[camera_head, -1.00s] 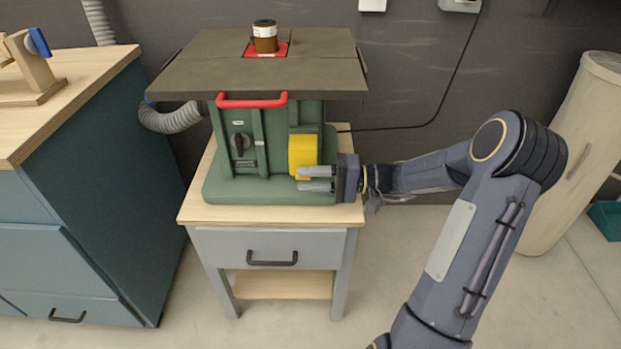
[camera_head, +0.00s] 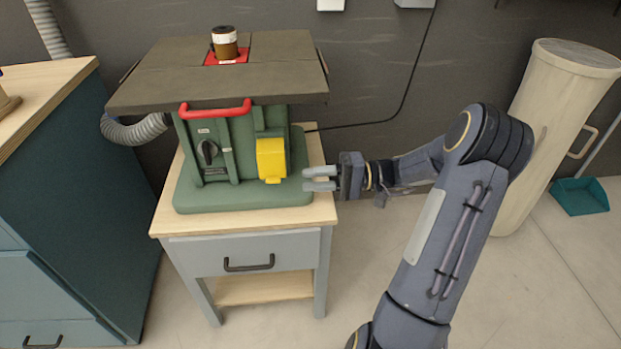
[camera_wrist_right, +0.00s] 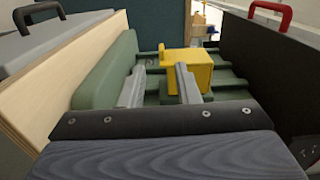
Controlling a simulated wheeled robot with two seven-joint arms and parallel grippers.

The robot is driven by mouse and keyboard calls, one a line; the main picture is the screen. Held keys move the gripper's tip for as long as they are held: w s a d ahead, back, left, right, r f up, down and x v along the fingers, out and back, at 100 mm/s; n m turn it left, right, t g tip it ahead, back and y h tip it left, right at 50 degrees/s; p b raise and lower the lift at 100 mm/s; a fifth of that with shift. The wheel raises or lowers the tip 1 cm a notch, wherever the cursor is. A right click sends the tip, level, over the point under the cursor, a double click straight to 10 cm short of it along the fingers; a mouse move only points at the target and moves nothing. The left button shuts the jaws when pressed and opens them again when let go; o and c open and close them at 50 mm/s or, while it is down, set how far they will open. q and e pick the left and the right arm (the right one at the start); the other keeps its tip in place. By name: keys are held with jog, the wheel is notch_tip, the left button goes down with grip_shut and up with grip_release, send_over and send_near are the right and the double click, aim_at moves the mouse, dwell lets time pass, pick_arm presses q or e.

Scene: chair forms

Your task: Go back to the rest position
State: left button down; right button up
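My right gripper (camera_head: 321,179) is just to the right of the green machine (camera_head: 215,165), level with its yellow box (camera_head: 271,160). Its two fingers are apart with nothing between them in the head view. A gap shows between the fingertips and the yellow box. In the right wrist view the fingers (camera_wrist_right: 160,85) are spread, and the yellow box (camera_wrist_right: 188,70) lies beyond them. My left gripper is in neither view.
The machine stands on a small grey cabinet (camera_head: 243,253) with a wooden top. A dark tabletop (camera_head: 150,90) with a red handle (camera_head: 215,108) overhangs it. A teal cabinet (camera_head: 90,200) is at left. A tall beige bin (camera_head: 550,130) and a teal dustpan (camera_head: 580,196) are at right.

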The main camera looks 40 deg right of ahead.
dwell(0.3)
jog(key=s+a+r+n+g+h, duration=0.2)
jog(key=s+a+g, duration=0.15)
jog(key=a, duration=0.35)
jog(key=s+a+r+n+g+h, duration=0.1)
jog(key=s+a+g+h, duration=0.15)
jog(key=s+a, duration=0.35)
jog(key=s+a+f+n+t+h, duration=0.1)
jog(key=s+a+f+t+h, duration=0.15)
jog(key=s+h, duration=0.6)
notch_tip(320, 180, up, 26)
jog(key=s+y+p, duration=0.1)
jog(key=p, duration=2.4)
jog(key=shift+a+f+n+y, duration=0.2)
jog(key=shift+a+n+y, duration=0.05)
jog(key=shift+n+y, duration=0.05)
jog(key=shift+g, duration=0.25)
